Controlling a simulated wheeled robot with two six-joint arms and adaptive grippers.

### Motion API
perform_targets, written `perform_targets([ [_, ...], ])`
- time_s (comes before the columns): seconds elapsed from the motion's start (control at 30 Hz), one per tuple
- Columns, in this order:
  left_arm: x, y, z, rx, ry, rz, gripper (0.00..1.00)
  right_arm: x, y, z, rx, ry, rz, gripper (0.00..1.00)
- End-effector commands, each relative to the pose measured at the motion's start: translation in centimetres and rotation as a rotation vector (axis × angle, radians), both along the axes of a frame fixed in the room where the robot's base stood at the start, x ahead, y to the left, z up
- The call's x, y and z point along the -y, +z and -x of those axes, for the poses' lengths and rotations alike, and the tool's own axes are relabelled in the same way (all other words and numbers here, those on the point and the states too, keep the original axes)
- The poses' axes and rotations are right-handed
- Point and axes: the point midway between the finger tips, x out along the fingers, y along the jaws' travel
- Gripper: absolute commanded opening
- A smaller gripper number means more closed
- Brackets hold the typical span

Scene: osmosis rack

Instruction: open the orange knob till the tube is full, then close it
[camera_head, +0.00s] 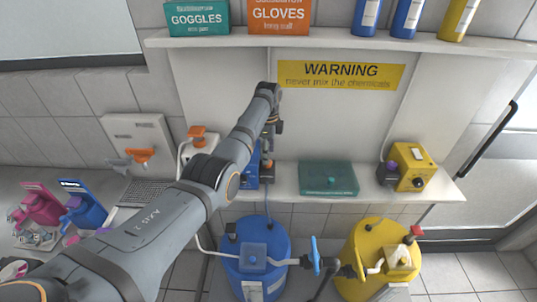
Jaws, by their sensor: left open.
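My left arm reaches up from the lower left, and my left gripper (267,160) hangs down, open, in front of the back panel above the lower shelf. It is over or before a blue device (250,168), which the arm and gripper partly hide. An orange knob-like part (197,132) sits on a white unit to the left of my arm. Another orange part (140,155) is on a pale wall panel farther left. I cannot tell which is the task's knob. A thin blue tube (267,205) runs down below the shelf; its fill cannot be seen.
A teal box (328,178) and a yellow device (410,168) stand on the lower shelf. A blue barrel (255,250) and a yellow barrel (378,255) stand below, with a blue valve handle (314,255) between them. A yellow warning sign (340,76) is behind.

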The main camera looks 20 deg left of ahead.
Motion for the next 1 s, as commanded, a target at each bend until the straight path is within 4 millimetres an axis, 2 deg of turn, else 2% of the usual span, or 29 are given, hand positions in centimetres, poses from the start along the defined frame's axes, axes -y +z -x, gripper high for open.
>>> perform_targets([
  [0.1,0.0,-1.7,0.1,-0.003,0.001,-0.001,0.54,0.0,0.6,-3.0,0.046,0.001,0.0,0.0],
  [0.2,0.0,-2.7,0.0,-0.001,0.001,0.0,0.54,-0.1,0.8,-4.2,0.065,0.002,-0.001,0.0],
  [0.33,0.0,-3.1,0.0,0.001,0.001,0.0,0.54,-0.1,0.7,-3.8,0.056,0.001,-0.001,0.0],
  [0.5,0.0,-3.1,0.0,0.001,0.001,0.0,0.54,0.0,0.6,-1.5,0.023,0.001,-0.001,0.0],
  [0.63,0.0,-3.0,0.0,0.001,0.001,0.0,0.38,0.0,0.5,-1.0,0.015,0.0,0.0,0.0],
  [0.9,0.0,-3.0,0.0,0.001,0.001,0.0,0.01,-0.2,0.6,-2.1,0.031,0.0,-0.002,0.0],
  [1.0,0.0,-3.0,0.0,0.001,0.002,0.0,0.0,-0.2,0.6,-2.3,0.035,0.001,-0.003,0.0],
])
